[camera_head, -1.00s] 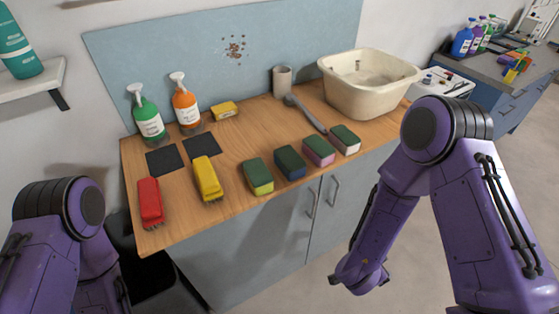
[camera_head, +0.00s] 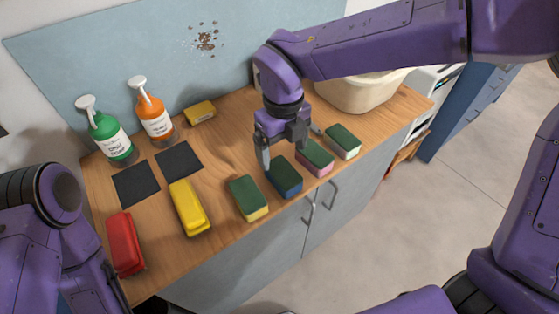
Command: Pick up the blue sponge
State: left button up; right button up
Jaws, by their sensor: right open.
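The blue sponge (camera_head: 287,186), with a dark green top, lies on the wooden counter near its front edge. It is in the row of sponges, between a yellow one and a pink one. My right gripper (camera_head: 283,158) points down just above the back end of the blue sponge. Its jaws are open, with one finger to the left and one to the right. I cannot tell whether the fingers touch the sponge. My left arm shows at the left edge, but its gripper is out of view.
A yellow-sided sponge (camera_head: 248,198) is close on the left, a pink-sided sponge (camera_head: 315,160) close on the right, and a white-sided sponge (camera_head: 343,142) beyond. Yellow (camera_head: 189,208) and red (camera_head: 124,245) brushes lie left. Soap bottles (camera_head: 110,140) and a basin (camera_head: 362,97) stand behind.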

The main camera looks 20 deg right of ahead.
aim_at(286, 175)
jog(key=f, duration=0.2)
jog(key=s+f, duration=0.1)
jog(key=f, duration=0.2)
jog(key=f+p, duration=0.1)
jog(key=f, duration=0.1)
jog(key=w+d+f+p, duration=0.1)
jog(key=f, duration=0.1)
jog(key=shift+s+f, duration=0.1)
jog(key=shift+f, duration=0.4)
pick_arm(q)
jog(key=shift+s+a+r, duration=0.1)
jog(key=shift+s+r, duration=0.1)
jog(key=shift+r, duration=0.35)
jog(key=shift+s+r, duration=0.15)
jog(key=shift+r, duration=0.4)
pick_arm(e)
jog(key=c, duration=1)
